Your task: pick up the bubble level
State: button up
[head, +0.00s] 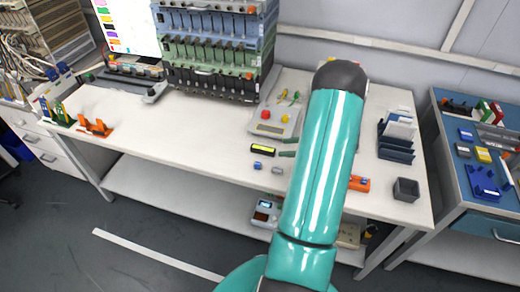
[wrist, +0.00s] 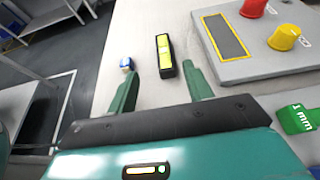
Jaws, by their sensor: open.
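The bubble level is a black bar with a yellow-green face. It lies on the white table in the head view (head: 263,149), left of my teal arm, and near the top middle in the wrist view (wrist: 165,56). My gripper (wrist: 158,70) is open in the wrist view, with its two green fingers apart and nothing held. The level shows between the fingertips and beyond them, nearer the right finger. I cannot tell how high the fingers are above the table.
A grey panel with red and yellow knobs (wrist: 262,45) stands right of the level. A small blue block (wrist: 126,63) is by the left fingertip. A green "1 mm" piece (wrist: 298,118) lies lower right. The white table (head: 190,135) has free room left of the level.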

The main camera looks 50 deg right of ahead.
aim_at(263, 148)
jog(key=x, duration=0.4)
jog(key=shift+w+a+f, duration=0.1)
jog(key=shift+w+f, duration=0.15)
jog(key=shift+d+x, duration=0.15)
jog(key=shift+x, duration=1.35)
jog(key=shift+d+x, duration=0.1)
jog(key=shift+x, duration=1.4)
jog(key=shift+w, duration=0.1)
grip_shut()
